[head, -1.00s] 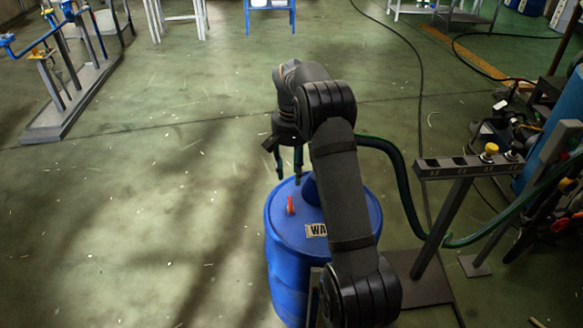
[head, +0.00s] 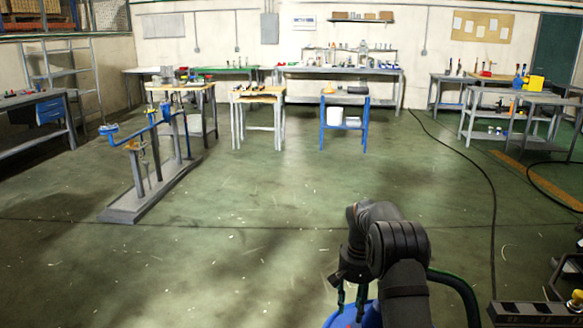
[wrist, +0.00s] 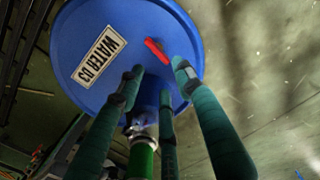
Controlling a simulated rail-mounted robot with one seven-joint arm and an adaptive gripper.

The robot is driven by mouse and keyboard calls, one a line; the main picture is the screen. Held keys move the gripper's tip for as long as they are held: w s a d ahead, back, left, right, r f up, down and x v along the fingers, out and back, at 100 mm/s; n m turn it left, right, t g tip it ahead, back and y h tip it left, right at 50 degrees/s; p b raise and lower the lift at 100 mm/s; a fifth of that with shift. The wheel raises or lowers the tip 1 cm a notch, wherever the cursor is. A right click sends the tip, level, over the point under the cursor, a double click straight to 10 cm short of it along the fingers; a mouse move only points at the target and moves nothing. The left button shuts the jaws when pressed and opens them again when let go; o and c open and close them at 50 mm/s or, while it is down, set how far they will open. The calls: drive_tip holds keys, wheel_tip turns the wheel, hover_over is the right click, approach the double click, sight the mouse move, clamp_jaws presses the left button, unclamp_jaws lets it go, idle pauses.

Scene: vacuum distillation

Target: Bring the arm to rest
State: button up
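My gripper (head: 351,297) hangs over the blue drum (head: 338,322) at the bottom of the head view, where most of the drum is cut off. In the wrist view, the dark green fingers (wrist: 158,77) are spread apart with nothing held between them. I cannot tell whether any finger touches the lid. My arm is bent above the drum.
A green hose (wrist: 142,158) joins a fitting at the drum's edge. A valve rack (head: 150,190) stands at the left, and a blue trolley (head: 343,125) and benches are farther back. The floor between is open.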

wheel_tip(320, 180, down, 8)
drive_tip(key=shift+f, duration=0.1)
idle(0.5)
wheel_tip(320, 180, up, 12)
wheel_tip(320, 180, down, 12)
drive_tip(key=n, duration=0.1)
drive_tip(key=n+p, duration=0.1)
drive_tip(key=n, duration=0.1)
drive_tip(key=shift+w+a+r, duration=0.1)
drive_tip(key=shift+a+r, duration=0.1)
drive_tip(key=n, duration=0.2)
drive_tip(key=n+p, duration=0.1)
drive_tip(key=n, duration=0.2)
drive_tip(key=shift+a+n, duration=0.25)
drive_tip(key=shift+n, duration=0.05)
drive_tip(key=n, duration=0.1)
drive_tip(key=n+p, duration=0.1)
drive_tip(key=n, duration=0.3)
drive_tip(key=shift+a, duration=0.3)
drive_tip(key=n, duration=0.3)
drive_tip(key=n+p, duration=0.1)
drive_tip(key=shift+s+a+f, duration=0.1)
drive_tip(key=shift+s+a, duration=0.05)
drive_tip(key=shift+s, duration=0.15)
